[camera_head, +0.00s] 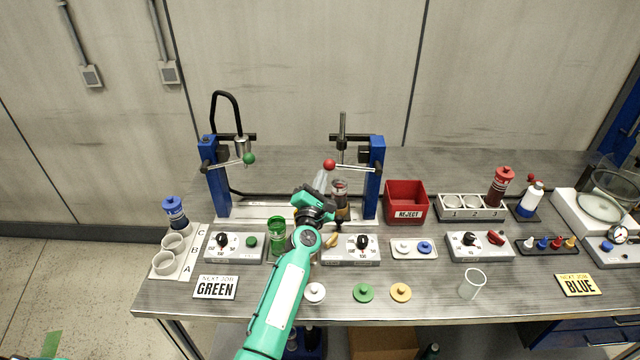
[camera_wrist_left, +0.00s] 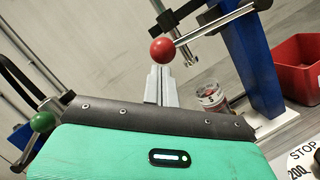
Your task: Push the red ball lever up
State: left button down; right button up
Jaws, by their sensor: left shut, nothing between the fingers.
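The red ball (camera_head: 329,164) is on the end of a metal lever on the right blue post (camera_head: 374,175). In the wrist view the red ball (camera_wrist_left: 162,50) shows large, with its lever (camera_wrist_left: 222,22) rising to the right. My left gripper (camera_head: 323,176) reaches up from the front, its fingers just below the ball. In the wrist view the fingers of my left gripper (camera_wrist_left: 160,82) are shut with nothing between them. Their tips overlap the underside of the ball in the picture; I cannot tell whether they touch. My right gripper is not in view.
A green ball (camera_head: 249,158) is on another lever on the left blue post (camera_head: 216,180). A glass jar (camera_head: 340,186) stands behind my gripper. Control boxes (camera_head: 350,250) and a green cup (camera_head: 277,230) stand in front. A red reject bin (camera_head: 406,200) is to the right.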

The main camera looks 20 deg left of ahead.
pick_arm(q)
notch_tip(320, 180, up, 3)
jog(key=m+p, duration=0.1)
jog(key=p, duration=0.2)
jog(key=shift+d+f, duration=0.1)
jog(key=shift+f, duration=0.05)
dwell(0.4)
